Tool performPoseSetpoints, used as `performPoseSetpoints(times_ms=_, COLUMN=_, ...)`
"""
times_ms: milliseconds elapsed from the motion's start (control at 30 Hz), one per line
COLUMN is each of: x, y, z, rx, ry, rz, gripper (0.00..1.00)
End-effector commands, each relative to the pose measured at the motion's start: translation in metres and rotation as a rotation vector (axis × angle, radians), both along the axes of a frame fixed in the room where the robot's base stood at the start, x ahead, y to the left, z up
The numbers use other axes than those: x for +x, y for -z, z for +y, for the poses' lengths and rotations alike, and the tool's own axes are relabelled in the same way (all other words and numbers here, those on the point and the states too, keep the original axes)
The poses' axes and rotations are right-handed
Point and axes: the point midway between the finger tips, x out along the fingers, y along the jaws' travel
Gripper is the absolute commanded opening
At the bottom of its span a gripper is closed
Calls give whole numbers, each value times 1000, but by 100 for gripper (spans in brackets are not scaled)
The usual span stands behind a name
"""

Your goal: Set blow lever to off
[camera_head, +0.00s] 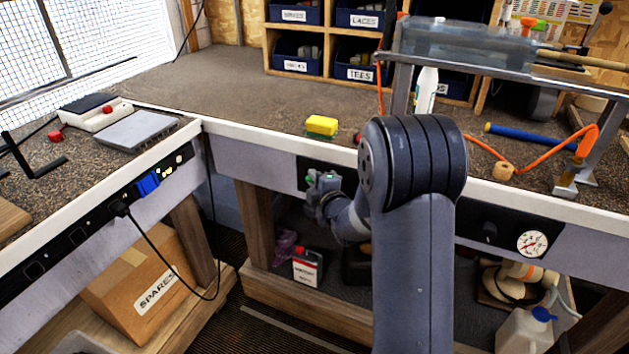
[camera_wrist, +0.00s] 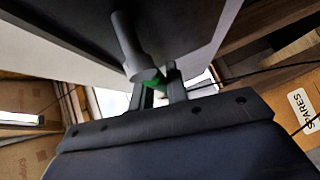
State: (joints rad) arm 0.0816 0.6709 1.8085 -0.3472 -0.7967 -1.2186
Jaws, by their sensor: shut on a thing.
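The blow lever shows in the wrist view as a grey rod (camera_wrist: 131,48) with a green end that reaches down to my gripper (camera_wrist: 160,92). My gripper's two fingers are shut on the green end. In the head view my gripper (camera_head: 318,184) is at the dark panel (camera_head: 345,174) on the bench front, and a bit of green shows at its fingers. My arm hides the right part of this panel. The lever's markings cannot be read in either view.
A yellow sponge (camera_head: 321,125) lies on the bench just above the panel. A dial gauge (camera_head: 532,243) and a dark knob (camera_head: 489,232) are on the bench front to the right. A red and white can (camera_head: 307,267) stands on the shelf below.

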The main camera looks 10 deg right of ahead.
Motion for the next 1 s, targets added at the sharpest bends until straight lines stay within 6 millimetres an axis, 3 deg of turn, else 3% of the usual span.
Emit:
performPoseSetpoints(times_ms=633, x=0, y=2, z=0, rx=-18, ry=1, rz=13, gripper=0)
performPoseSetpoints(times_ms=1000, x=0, y=16, z=-1, rx=-191, ry=0, rz=135, gripper=0)
